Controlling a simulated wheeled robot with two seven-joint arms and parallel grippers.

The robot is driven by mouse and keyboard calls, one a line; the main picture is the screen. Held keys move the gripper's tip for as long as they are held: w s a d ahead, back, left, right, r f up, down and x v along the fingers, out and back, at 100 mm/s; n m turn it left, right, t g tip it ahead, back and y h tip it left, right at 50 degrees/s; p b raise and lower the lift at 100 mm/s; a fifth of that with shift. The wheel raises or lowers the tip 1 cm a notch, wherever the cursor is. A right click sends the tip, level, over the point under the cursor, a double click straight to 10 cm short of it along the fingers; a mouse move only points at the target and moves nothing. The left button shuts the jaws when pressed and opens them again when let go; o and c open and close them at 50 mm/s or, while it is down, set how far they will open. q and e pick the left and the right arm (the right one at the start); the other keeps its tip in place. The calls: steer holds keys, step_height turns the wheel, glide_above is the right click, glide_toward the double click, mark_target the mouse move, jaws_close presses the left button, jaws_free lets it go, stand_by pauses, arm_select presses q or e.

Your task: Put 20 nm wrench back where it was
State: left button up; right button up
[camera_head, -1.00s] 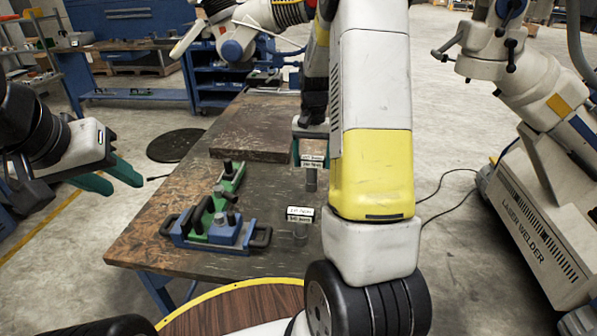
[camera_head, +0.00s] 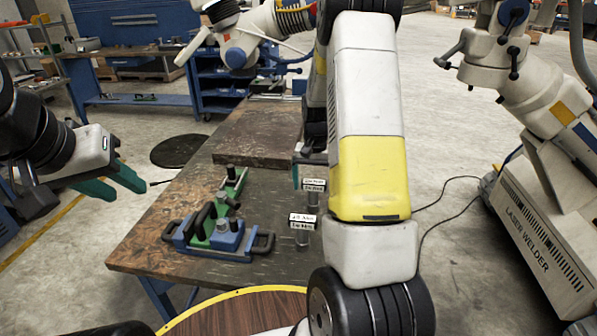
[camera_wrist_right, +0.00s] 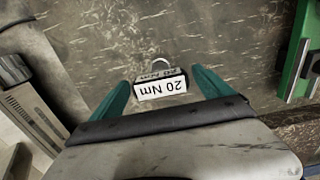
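The 20 Nm wrench shows in the head view as a labelled piece with a short grey cylinder (camera_head: 313,200) below its label. A second, similarly labelled grey cylinder (camera_head: 302,238) stands nearer on the table, likely the wrench's place. A metal ring (camera_wrist_right: 160,63) shows just beyond the held label. My left gripper (camera_head: 118,187) is open and empty, left of the table.
A blue and green clamp fixture (camera_head: 218,237) stands on the worktable (camera_head: 150,225) left of the two cylinders. A raised board (camera_head: 258,130) covers the table's far part. A laser welder (camera_head: 525,225) stands to the right. My right arm hides the table's right side.

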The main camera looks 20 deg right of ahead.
stand_by(0.3)
steer(key=s+a+r+n+t, duration=0.1)
steer(key=s+a+r, duration=0.1)
steer(key=r, duration=0.8)
steer(key=s+a+r+t, duration=0.1)
steer(key=s+a+r, duration=0.15)
steer(key=r, duration=0.65)
steer(key=s+a+r+n+t+y, duration=0.1)
steer(key=s+a+r+n+t, duration=0.1)
steer(key=s, duration=0.7)
steer(key=s+a+r+n+t+y, duration=0.1)
steer(key=s+a+r, duration=0.3)
steer(key=s, duration=0.6)
steer(key=a+n+t, duration=0.1)
steer(key=a, duration=0.1)
steer(key=shift+s+a+r+n, duration=0.2)
steer(key=shift+a+r+n, duration=0.15)
steer(key=shift+r+n, duration=0.05)
